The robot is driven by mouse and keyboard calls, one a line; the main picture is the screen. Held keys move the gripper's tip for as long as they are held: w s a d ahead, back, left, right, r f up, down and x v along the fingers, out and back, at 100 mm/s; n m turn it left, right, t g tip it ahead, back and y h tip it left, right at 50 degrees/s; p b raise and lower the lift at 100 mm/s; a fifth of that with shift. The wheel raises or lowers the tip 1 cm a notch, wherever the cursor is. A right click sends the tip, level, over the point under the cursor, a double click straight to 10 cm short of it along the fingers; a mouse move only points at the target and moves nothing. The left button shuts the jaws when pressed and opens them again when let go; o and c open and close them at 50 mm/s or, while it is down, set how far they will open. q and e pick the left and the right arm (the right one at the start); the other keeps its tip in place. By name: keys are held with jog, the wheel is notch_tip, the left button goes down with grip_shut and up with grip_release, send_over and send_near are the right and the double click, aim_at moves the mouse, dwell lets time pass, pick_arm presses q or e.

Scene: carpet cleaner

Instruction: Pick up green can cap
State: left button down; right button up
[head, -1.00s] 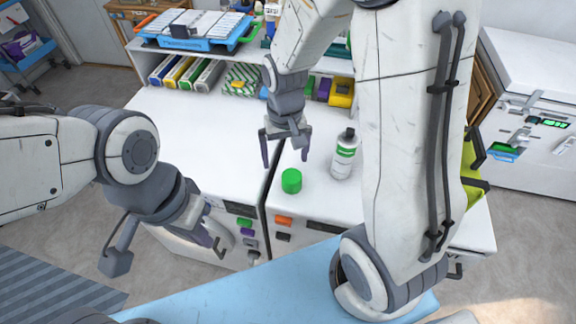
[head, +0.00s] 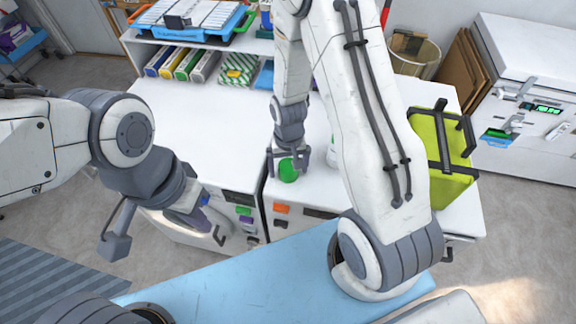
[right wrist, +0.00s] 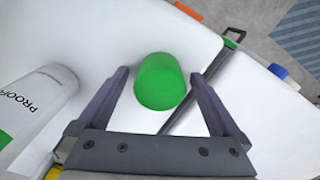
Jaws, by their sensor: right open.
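The green can cap (head: 288,172) stands on the white worktop near its front edge. In the right wrist view the green cap (right wrist: 160,82) sits between the two fingers, with gaps on both sides. My right gripper (head: 288,163) is open around the cap from above; in the right wrist view its open fingers (right wrist: 160,95) also show. My left gripper (head: 165,236) hangs at the left, in front of the cabinet, away from the cap; its fingers seem spread apart.
A white can (right wrist: 38,100) with lettering stands close beside the cap; my right arm mostly hides it in the head view. A lime-green bin (head: 440,140) is at the right. The worktop (head: 200,125) left of the cap is clear.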

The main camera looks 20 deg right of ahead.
jog(key=shift+f, duration=0.2)
jog(key=c, duration=1.5)
jog(key=shift+r, duration=0.1)
jog(key=shift+w+r, duration=0.1)
jog(key=shift+r, duration=0.4)
jog(key=r, duration=0.1)
jog(key=r+b, duration=0.1)
jog(key=d+r, duration=0.1)
jog(key=shift+s+r+b, duration=0.25)
jog(key=shift+s+b, duration=0.1)
jog(key=s+d+r, duration=0.2)
jog(key=s+d+r+b, duration=0.1)
jog(key=s+d+r, duration=0.1)
jog(key=d, duration=0.1)
jog(key=s+d+r, duration=0.2)
jog(key=d, duration=0.1)
jog(key=shift+s+d+r+b, duration=0.1)
jog(key=shift+d+r+b, duration=0.15)
jog(key=shift+b, duration=0.1)
